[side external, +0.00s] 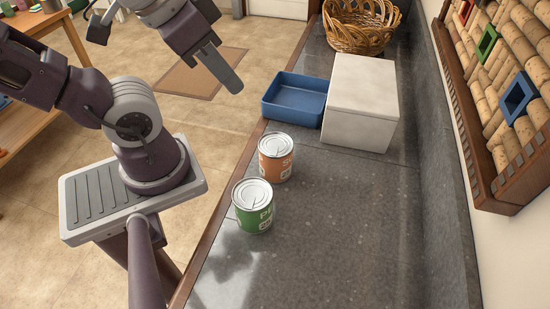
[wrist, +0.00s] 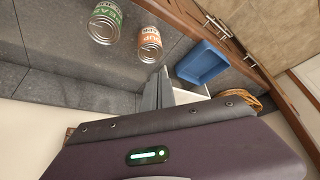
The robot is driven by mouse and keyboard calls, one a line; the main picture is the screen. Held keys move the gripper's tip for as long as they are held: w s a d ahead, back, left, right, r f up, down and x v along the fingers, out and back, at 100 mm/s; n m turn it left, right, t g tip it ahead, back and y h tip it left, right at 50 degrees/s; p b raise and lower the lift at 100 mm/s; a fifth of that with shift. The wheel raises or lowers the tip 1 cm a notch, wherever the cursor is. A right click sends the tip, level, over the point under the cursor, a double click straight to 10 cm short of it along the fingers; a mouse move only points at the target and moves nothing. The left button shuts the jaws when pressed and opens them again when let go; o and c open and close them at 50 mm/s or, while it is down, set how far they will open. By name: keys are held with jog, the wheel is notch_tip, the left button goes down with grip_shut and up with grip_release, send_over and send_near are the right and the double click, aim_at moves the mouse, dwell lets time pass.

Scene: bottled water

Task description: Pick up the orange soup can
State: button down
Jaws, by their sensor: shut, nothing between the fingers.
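The orange soup can (side external: 275,165) stands upright on the dark stone counter (side external: 330,240), near its left edge. In the wrist view the orange can (wrist: 149,43) shows its printed side and metal end. My gripper (side external: 236,86) is up and to the left of the can in the side view, apart from it. Its fingers (wrist: 164,88) show in the wrist view as grey plates close together. The gripper is shut and empty.
A green can (side external: 252,212) stands just in front of the orange one. Behind it are a blue tray (side external: 287,114), a white box (side external: 358,112) and a wicker basket (side external: 358,40). A rack with corks (side external: 510,80) hangs at the right. The counter's front right is clear.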

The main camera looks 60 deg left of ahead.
dwell(0.3)
jog(key=shift+c, duration=1.5)
grip_release()
